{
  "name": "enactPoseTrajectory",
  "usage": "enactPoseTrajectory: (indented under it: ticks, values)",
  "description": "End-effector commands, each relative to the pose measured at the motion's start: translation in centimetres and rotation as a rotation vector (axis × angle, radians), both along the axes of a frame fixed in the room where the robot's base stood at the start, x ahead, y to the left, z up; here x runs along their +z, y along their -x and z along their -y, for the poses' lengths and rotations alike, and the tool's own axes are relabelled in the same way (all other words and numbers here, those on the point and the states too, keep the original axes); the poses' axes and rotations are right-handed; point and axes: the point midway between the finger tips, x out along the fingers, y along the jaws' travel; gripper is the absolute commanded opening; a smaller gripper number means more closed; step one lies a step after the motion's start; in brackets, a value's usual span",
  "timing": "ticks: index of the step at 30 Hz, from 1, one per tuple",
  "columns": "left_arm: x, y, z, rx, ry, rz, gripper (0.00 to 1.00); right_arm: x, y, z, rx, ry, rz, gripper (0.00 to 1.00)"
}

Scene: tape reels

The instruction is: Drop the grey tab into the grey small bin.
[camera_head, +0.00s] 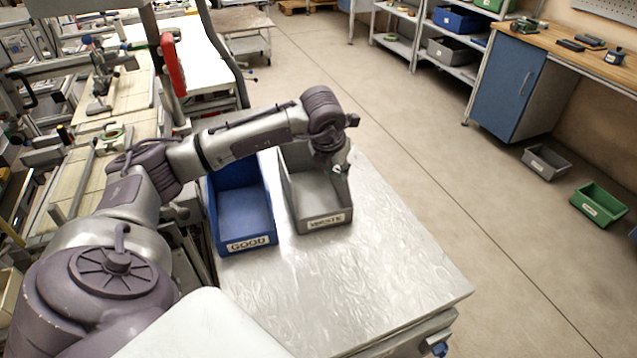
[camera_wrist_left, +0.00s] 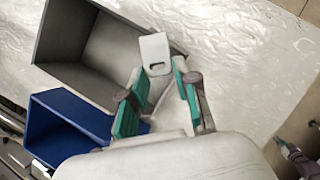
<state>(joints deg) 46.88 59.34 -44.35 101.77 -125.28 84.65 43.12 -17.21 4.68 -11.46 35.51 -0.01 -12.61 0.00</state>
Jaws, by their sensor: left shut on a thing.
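The tab (camera_wrist_left: 155,50) is a pale grey, flat piece with a small slot. My left gripper (camera_wrist_left: 161,72) is shut on its lower end and holds it up in front of the fingertips. The left gripper (camera_head: 342,170) shows in the head view over the right side of the grey small bin (camera_head: 300,200), labelled WASTE. In the left wrist view the grey bin (camera_wrist_left: 62,77) lies behind and left of the tab. The tab overlaps the bin's right wall there. I cannot tell its height above the rim. The tab cannot be made out in the head view.
A blue bin (camera_head: 249,243) labelled GOOD stands left of the grey bin on the metal table (camera_head: 380,265). The table is clear right of and in front of the bins. Other grey (camera_head: 546,162) and green (camera_head: 600,204) bins stand on the floor at the right.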

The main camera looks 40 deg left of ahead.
Motion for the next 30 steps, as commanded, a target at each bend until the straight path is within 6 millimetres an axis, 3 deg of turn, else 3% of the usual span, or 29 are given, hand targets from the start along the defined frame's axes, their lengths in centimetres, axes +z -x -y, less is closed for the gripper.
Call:
enactPoseTrajectory:
  ticks: [1,6,12,20,30]
  values:
    - [1.1,-0.6,-1.1,0.155,0.003,0.002,0.18,0.9,0.0,0.1,-0.001,0.002,0.0,0.0]
    - [2.5,-1.3,-5.5,0.662,0.002,-0.002,0.18,2.2,0.0,0.2,-0.001,0.002,0.0,0.0]
    - [3.2,-1.4,-8.4,0.993,0.004,-0.001,0.18,2.8,-0.1,0.2,-0.002,0.002,0.001,0.0]
    - [1.8,-1.3,-8.8,1.038,0.004,0.0,0.18,1.9,-0.1,0.1,-0.001,0.002,0.001,0.0]
    - [-2.1,-1.3,-8.7,1.034,0.005,-0.001,0.18,-0.5,-0.1,-0.3,-0.001,-0.003,0.001,0.0]
